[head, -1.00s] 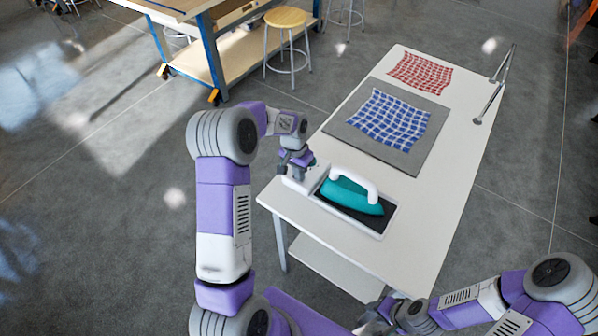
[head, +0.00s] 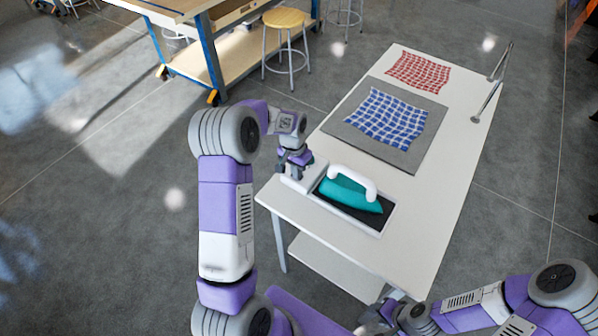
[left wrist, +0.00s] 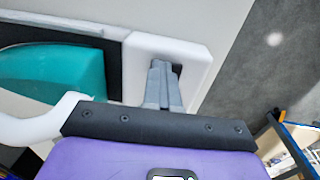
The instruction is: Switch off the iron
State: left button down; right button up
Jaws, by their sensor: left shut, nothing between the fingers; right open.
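The teal iron (head: 350,194) with a white handle lies on a dark plate in a white-rimmed stand (head: 384,226) near the front of the white table. It also shows in the left wrist view (left wrist: 55,72). My left gripper (head: 292,172) is over the white block at the stand's left end. In the left wrist view its shut, empty fingers (left wrist: 163,75) point down at a dark recess in the white block (left wrist: 192,58). The fingertips hide most of that recess, so I cannot tell whether they touch a switch. My right gripper (head: 376,316) is low at the table's front edge, partly hidden.
A blue checked cloth (head: 386,120) lies on a grey mat (head: 344,130). A red checked cloth (head: 418,72) lies further back. A metal rack (head: 490,96) stands at the right edge. The white table (head: 440,215) is clear right of the stand.

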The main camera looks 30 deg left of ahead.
pick_arm(q)
jog(key=shift+s+a+f, duration=0.25)
jog(key=shift+a+f, duration=0.05)
jog(key=shift+a, duration=0.3)
jog(key=shift+r+p, duration=0.3)
jog(key=shift+p, duration=0.05)
jog(key=r+p, duration=0.1)
jog(key=r, duration=0.1)
jog(key=r+p, duration=0.2)
jog(key=shift+w+d+r, duration=0.2)
jog(key=shift+r, duration=0.1)
notch_tip(320, 180, up, 9)
jog(key=shift+a+r, duration=0.2)
jog(key=shift+a, duration=0.05)
jog(key=b, duration=0.6)
jog(key=shift+w+a+b, duration=0.1)
jog(key=shift+a+b, duration=0.05)
jog(key=shift+b, duration=0.15)
